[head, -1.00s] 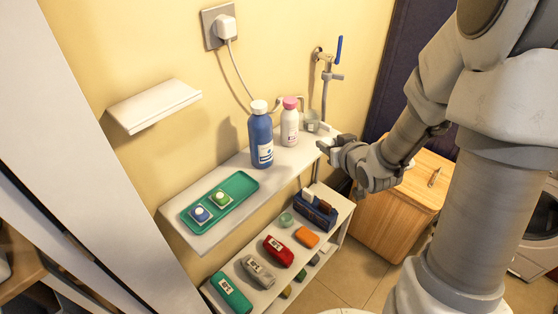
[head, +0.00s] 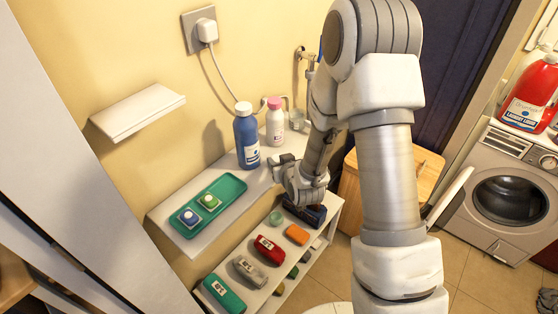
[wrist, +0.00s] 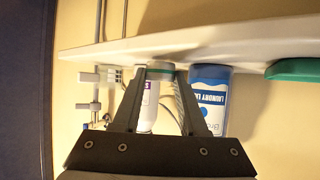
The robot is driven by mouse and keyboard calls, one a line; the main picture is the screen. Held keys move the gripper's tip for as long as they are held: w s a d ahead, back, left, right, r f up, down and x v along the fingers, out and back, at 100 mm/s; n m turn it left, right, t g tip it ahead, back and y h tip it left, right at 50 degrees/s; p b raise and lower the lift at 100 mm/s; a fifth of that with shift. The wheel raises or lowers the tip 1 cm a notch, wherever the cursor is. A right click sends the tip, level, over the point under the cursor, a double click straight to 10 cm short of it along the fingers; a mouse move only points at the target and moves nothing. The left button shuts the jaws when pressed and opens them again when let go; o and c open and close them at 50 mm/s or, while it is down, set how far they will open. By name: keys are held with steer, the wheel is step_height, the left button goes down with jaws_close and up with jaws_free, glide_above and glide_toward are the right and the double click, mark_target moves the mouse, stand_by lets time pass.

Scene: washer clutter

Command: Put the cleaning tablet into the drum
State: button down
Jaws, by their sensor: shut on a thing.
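My gripper (head: 282,170) is at the front edge of the upper shelf, right of the green tray. In the wrist view my gripper (wrist: 160,78) is shut on a small grey-green and white piece, seemingly the cleaning tablet (wrist: 160,68), held between the fingertips. The head view does not show the held piece clearly. The washer (head: 485,195) stands at the right. Its round drum opening (head: 510,200) is dark, and a pale panel on its left looks like the door (head: 450,195) swung open.
The green tray (head: 235,187) holds a blue and a green packet. A blue bottle (head: 246,140) and a pink-capped bottle (head: 275,125) stand near my gripper. The lower shelf holds several items. A wooden cabinet (head: 425,165) lies toward the washer; a red jug (head: 530,95) tops the washer.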

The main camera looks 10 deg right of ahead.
steer(key=shift+f, duration=0.2)
steer(key=shift+f+b, duration=0.2)
steer(key=shift+b, duration=0.1)
steer(key=shift+c, duration=2.2)
jaws_free()
steer(key=shift+r, duration=0.15)
